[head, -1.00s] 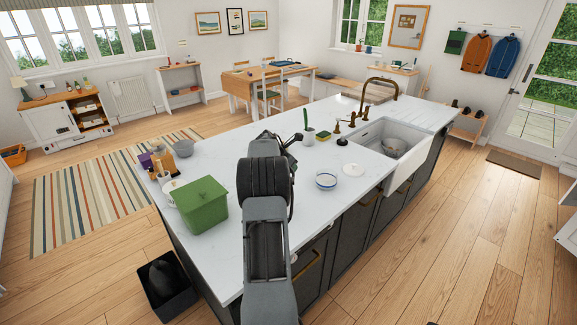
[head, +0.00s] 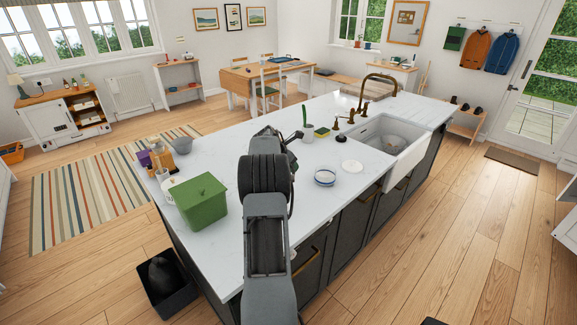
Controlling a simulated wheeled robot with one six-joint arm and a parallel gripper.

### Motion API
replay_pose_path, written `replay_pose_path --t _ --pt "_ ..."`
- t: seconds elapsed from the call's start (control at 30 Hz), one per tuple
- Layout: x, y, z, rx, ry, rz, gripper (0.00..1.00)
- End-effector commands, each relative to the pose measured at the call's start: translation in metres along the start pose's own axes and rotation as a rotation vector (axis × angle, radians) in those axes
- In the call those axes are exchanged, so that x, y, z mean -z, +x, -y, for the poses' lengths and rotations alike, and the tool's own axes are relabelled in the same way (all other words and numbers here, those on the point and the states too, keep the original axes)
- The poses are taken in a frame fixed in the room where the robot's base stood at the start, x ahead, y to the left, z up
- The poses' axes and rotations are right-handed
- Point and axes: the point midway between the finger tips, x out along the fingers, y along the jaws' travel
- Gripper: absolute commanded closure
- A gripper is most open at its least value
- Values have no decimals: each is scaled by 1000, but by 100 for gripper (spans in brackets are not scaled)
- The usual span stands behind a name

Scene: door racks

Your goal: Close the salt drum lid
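A small white container (head: 168,189), which may be the salt drum, stands at the counter's left end, partly hidden behind a green box. Its top is too small to read clearly. My gripper (head: 272,134) is at the far end of my arm, above the middle of the counter, apart from both.
Clear counter lies behind the green box.

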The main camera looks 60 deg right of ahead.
Motion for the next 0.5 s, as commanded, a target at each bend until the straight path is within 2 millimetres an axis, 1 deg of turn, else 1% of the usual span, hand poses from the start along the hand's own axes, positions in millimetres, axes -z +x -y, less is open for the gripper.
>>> replay_pose_path --t 0.27,0.37,0.5 --pt "-1 -3 0 -2 1 2 53" --pt "-1 -10 -1 -5 2 4 53" --pt "0 -33 -1 -6 1 4 53"
